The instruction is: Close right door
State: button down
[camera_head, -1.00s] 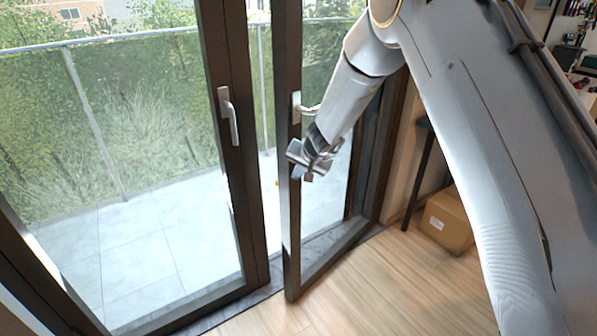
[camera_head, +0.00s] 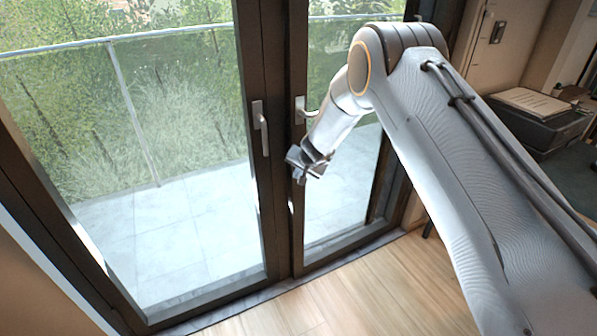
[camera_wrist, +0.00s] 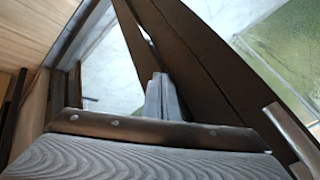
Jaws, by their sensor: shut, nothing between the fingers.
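The right door (camera_head: 297,230) is a glass door with a dark frame and a silver lever handle (camera_head: 300,112). Its free edge stands close beside the dark frame of the left door (camera_head: 272,205). I cannot tell whether it is fully flush. My gripper (camera_head: 296,168) is shut and empty, at the right door's free-edge stile below the handle. In the wrist view, the closed fingers (camera_wrist: 164,98) point at the dark frame (camera_wrist: 185,60) and seem to touch or nearly touch it.
The left door has its own silver handle (camera_head: 261,128). A balcony with pale tiles and a railing (camera_head: 112,80) lies beyond the glass. The wooden floor (camera_head: 350,300) is clear in front of the doors. A dark box-shaped item (camera_head: 540,125) stands at the right.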

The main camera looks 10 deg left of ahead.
jog(key=shift+w+d, duration=0.15)
jog(key=shift+d, duration=0.05)
jog(key=shift+w+d, duration=0.1)
jog(key=shift+d, duration=0.15)
jog(key=shift+a, duration=0.1)
jog(key=shift+f+b, duration=0.1)
jog(key=shift+b, duration=0.45)
